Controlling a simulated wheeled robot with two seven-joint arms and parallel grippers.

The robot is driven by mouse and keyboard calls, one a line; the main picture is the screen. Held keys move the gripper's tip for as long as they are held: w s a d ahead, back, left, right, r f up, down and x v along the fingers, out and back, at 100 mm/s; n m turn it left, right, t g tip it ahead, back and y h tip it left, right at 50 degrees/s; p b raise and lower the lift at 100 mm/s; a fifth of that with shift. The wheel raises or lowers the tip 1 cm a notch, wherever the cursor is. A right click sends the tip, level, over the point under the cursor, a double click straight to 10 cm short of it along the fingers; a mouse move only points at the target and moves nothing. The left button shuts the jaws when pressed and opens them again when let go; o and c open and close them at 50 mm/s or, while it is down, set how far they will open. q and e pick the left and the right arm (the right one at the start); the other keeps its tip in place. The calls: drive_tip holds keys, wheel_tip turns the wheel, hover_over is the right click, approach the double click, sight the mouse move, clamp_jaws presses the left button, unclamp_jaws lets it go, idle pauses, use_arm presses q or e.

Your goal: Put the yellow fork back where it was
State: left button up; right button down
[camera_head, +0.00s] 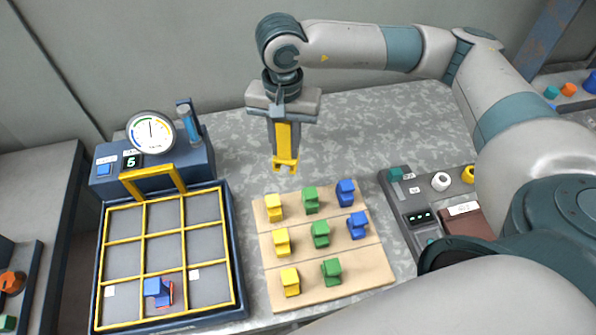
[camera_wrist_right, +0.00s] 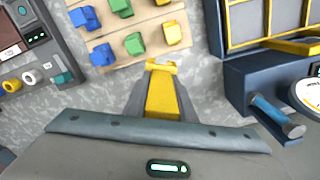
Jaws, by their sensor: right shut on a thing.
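The yellow fork (camera_head: 286,161) hangs from my right gripper (camera_head: 285,145), its notched end pointing down. My right gripper is shut on it and holds it over the grey counter, just behind the wooden board (camera_head: 334,294), seemingly above the surface. In the right wrist view the fork (camera_wrist_right: 163,92) shows between the fingers, its end near the board's edge. Nothing in the frames marks where the fork was before. My left gripper is not in view.
The board holds several yellow, green and blue pieces; its front right spot is empty. A gridded blue tray (camera_head: 241,290) with a yellow handle (camera_head: 153,171) holds a blue piece (camera_head: 154,288). A gauge (camera_head: 150,132) stands behind. A grey rack (camera_head: 399,188) is right. Back counter is clear.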

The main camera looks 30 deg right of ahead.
drive_tip(key=m, duration=0.1)
drive_tip(key=w+m, duration=0.1)
drive_tip(key=m, duration=0.1)
drive_tip(key=shift+w+d+f+m, duration=0.1)
drive_tip(key=shift+w+m, duration=0.05)
drive_tip(key=shift+m, duration=0.15)
drive_tip(key=w+d+f+m, duration=0.2)
drive_tip(key=d+m, duration=0.1)
drive_tip(key=m, duration=0.8)
drive_tip(key=w+d+f+m+p, duration=0.1)
drive_tip(key=w+d+f+m, duration=0.1)
drive_tip(key=m, duration=1)
drive_tip(key=shift+w+d+p, duration=0.3)
drive_tip(key=shift+d, duration=0.15)
drive_tip(key=shift+f, duration=0.15)
wheel_tip(320, 180, down, 6)
drive_tip(key=p, duration=0.2)
